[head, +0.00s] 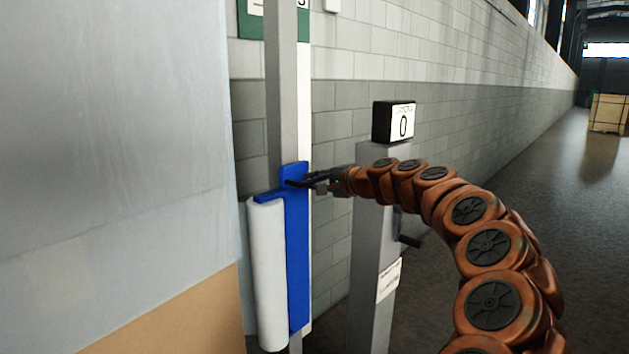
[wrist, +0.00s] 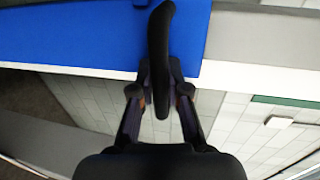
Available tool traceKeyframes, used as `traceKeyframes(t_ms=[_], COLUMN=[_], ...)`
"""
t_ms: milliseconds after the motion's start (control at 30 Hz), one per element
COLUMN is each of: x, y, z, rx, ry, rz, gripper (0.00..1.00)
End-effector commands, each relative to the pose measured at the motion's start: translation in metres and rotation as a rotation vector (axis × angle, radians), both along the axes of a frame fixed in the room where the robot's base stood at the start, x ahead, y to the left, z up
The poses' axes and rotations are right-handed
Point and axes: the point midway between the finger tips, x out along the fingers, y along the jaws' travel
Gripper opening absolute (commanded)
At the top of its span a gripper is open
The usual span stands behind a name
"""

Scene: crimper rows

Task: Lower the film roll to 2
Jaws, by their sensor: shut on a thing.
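The white film roll (head: 267,275) stands upright on the left side of a blue carriage (head: 298,255), which sits on a grey mast (head: 281,95). A black handle (wrist: 160,60) sticks out from the blue carriage. My gripper (head: 319,181) reaches in from the right at the carriage's upper part. In the wrist view my gripper (wrist: 160,88) is shut around the handle. A white strip (head: 306,110) runs upright behind the mast; a dark mark at its top is cut off by the picture edge. I cannot see a 2.
A film-wrapped load (head: 120,130) fills the left side, close to the roll. A grey post (head: 376,260) right of the mast bears a black box (head: 394,121) reading 0. A block wall (head: 430,60) stands behind. A wooden crate (head: 608,113) is far right; floor there looks clear.

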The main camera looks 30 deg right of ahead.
Motion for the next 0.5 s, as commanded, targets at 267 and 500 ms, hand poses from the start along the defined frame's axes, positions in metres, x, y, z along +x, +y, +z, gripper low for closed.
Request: traceKeyframes(t_ms=[267,500], x=[-0.0001,0.0], y=[-0.0008,-0.0003], z=[0.0,-0.0002], rx=[0.0,0.0], ry=[0.0,0.0], rz=[-0.001,0.0], gripper=[0.27,0.41])
